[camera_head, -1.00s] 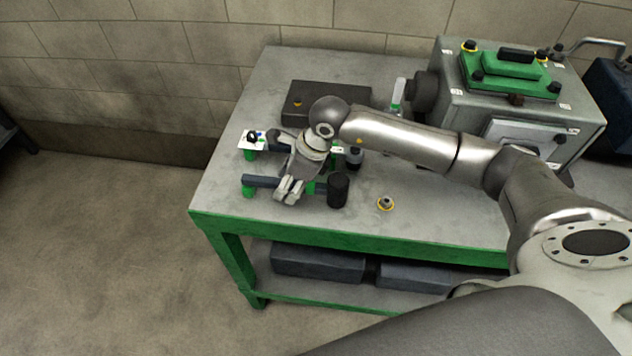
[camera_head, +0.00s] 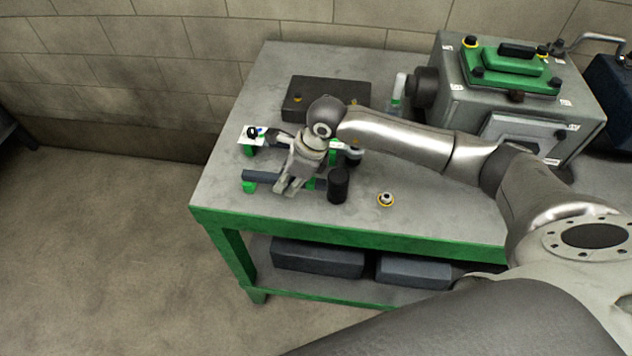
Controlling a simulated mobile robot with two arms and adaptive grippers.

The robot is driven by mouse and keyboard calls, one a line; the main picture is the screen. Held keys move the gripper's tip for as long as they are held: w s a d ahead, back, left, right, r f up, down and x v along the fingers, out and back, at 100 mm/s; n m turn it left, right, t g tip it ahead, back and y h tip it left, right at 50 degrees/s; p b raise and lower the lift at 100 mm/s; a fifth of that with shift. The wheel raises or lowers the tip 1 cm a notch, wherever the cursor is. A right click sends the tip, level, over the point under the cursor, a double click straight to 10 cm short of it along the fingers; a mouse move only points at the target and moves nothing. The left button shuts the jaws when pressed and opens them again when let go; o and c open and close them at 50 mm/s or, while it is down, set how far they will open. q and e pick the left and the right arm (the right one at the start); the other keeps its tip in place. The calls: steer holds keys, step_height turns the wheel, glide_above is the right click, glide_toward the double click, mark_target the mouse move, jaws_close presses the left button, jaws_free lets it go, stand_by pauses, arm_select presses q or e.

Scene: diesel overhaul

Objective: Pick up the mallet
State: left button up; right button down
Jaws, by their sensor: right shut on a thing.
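The mallet's black cylindrical head (camera_head: 338,185) shows on the workbench (camera_head: 225,190), just right of my right gripper. My right gripper (camera_head: 285,187) points down toward the front left of the bench, shut on the mallet's handle. The handle is mostly hidden behind the fingers and beside a dark bar (camera_head: 262,176) with green supports. I cannot tell whether the mallet is clear of its rest. My left gripper is not in view.
A dark flat box (camera_head: 300,97) lies behind my right gripper. A grey engine block (camera_head: 468,95) fills the back right. The bench's front left is clear.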

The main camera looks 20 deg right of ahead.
steer(key=shift+w+r, duration=0.1)
steer(key=shift+r+b, duration=0.5)
steer(key=s+a+r+b, duration=0.4)
steer(key=s+r+b, duration=0.1)
steer(key=s+r, duration=0.7)
steer(key=shift+s, duration=0.8)
steer(key=shift+d, duration=0.1)
steer(key=c, duration=1.9)
jaws_free()
steer(key=shift+f, duration=0.1)
jaws_close()
